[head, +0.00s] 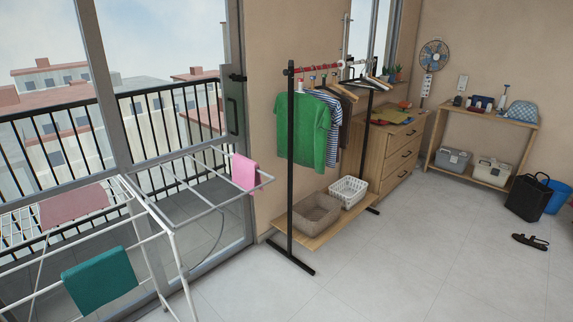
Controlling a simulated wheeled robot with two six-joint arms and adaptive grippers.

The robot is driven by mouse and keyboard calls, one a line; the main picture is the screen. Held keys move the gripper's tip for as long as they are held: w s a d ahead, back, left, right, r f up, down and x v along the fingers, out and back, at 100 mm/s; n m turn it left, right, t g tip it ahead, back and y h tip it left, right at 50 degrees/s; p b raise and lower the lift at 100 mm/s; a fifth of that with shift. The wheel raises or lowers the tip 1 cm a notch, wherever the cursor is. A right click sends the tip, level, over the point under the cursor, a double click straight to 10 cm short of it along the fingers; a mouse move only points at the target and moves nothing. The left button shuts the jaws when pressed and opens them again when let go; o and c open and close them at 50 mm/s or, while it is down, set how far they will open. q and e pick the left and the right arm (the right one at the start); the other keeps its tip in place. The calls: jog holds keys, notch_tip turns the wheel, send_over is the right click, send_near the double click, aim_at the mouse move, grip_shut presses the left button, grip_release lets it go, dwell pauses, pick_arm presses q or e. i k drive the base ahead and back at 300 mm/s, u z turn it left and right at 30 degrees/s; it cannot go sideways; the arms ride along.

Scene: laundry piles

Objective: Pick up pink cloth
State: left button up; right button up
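A bright pink cloth (244,172) hangs over the far right end of a white drying rack (166,216), draped over its upper bars. A duller, dark pink cloth (75,204) lies on the rack's upper wires at the left. A teal cloth (99,279) hangs over a lower bar at the front left. Neither of my grippers shows in the head view, so I cannot see their state.
A clothes rail (290,170) with a green shirt (303,128) and baskets on its low shelf stands right of the drying rack. Glass doors are behind the rack.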

aim_at(245, 174)
jog(key=z, duration=0.05)
jog(key=i, duration=0.85)
jog(key=u, duration=0.3)
